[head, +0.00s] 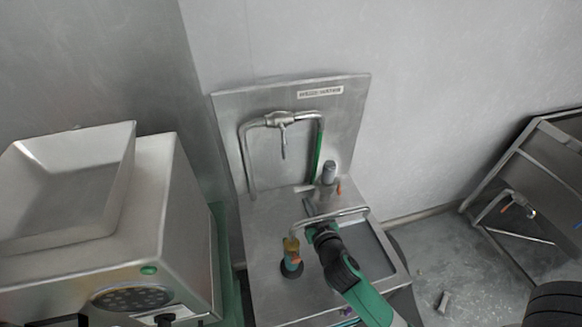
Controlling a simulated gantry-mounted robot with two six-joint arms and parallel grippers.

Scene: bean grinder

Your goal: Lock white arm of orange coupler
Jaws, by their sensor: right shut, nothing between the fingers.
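My right gripper (309,208) is shut and empty. It reaches in from the lower right, with its dark fingers pointing up and left, close to the pipe and right of the coupler. Whether it touches the pipe cannot be told. My left gripper is not in view.
A metal panel (226,120) with a bent pipe and valve (282,118) rises behind the bench. A grey cylinder (329,173) with a small orange part stands at the back. A large steel machine (170,220) fills the left. A metal frame (530,200) stands at right.

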